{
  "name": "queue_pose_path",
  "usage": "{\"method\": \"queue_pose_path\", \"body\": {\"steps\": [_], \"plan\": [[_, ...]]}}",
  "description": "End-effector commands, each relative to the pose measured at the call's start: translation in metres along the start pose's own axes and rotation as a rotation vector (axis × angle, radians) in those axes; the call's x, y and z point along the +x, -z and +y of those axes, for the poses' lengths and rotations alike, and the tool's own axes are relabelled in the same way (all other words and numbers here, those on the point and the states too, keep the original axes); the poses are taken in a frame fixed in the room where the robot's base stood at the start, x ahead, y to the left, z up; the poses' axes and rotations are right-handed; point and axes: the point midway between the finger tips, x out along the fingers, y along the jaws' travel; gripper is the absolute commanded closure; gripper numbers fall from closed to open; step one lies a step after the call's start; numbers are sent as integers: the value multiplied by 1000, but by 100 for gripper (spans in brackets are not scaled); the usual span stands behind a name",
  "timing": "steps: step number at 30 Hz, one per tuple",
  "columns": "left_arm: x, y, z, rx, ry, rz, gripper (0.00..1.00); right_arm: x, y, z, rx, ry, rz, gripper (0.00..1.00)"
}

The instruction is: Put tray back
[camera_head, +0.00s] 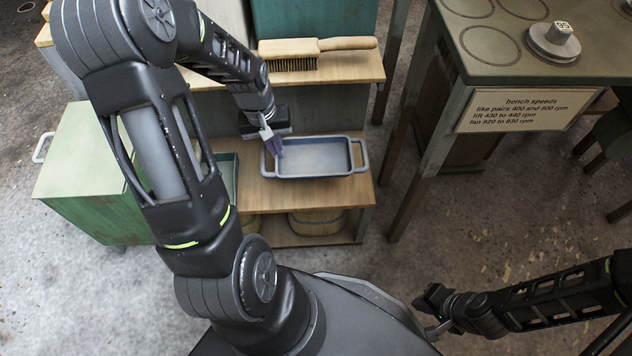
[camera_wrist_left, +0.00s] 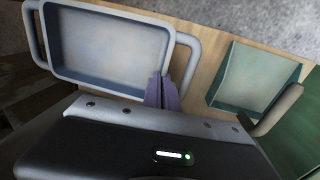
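The blue-grey tray (camera_head: 318,174) lies flat and empty on the wooden shelf, with a loop handle at each end. In the left wrist view the tray (camera_wrist_left: 110,83) fills the upper left. My left gripper (camera_head: 274,146) points down at the tray's left end, by its back corner. Its purple fingers (camera_wrist_left: 162,92) look close together beside the near handle (camera_wrist_left: 195,60). No part of the tray shows clearly between them, and contact is hard to judge. My right gripper (camera_head: 432,316) is low at the right, away from the tray; its finger gap is unclear.
A teal bin (camera_head: 229,172) sits left of the tray on the wooden shelf (camera_head: 270,197); baskets (camera_head: 316,222) are underneath. A brush (camera_head: 317,50) lies on the upper shelf. A green cabinet (camera_head: 85,170) stands left. A bench (camera_head: 480,75) with a sign (camera_head: 518,110) stands right.

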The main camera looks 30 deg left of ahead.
Motion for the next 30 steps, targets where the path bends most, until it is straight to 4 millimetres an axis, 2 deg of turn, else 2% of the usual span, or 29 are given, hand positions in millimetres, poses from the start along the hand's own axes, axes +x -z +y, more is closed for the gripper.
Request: {"method": "queue_pose_path", "body": {"steps": [5,15,26,30], "plan": [[4,0,0,0,0,-1,100,2,0,1,0,0,0,100],[58,-1,-8,0,0,-4,100,22,5,12,7,-6,13,100],[62,0,-8,1,0,0,100,23,6,11,7,-5,15,100],[76,-1,-10,1,1,-4,100,30,6,14,7,-5,18,100]]}}
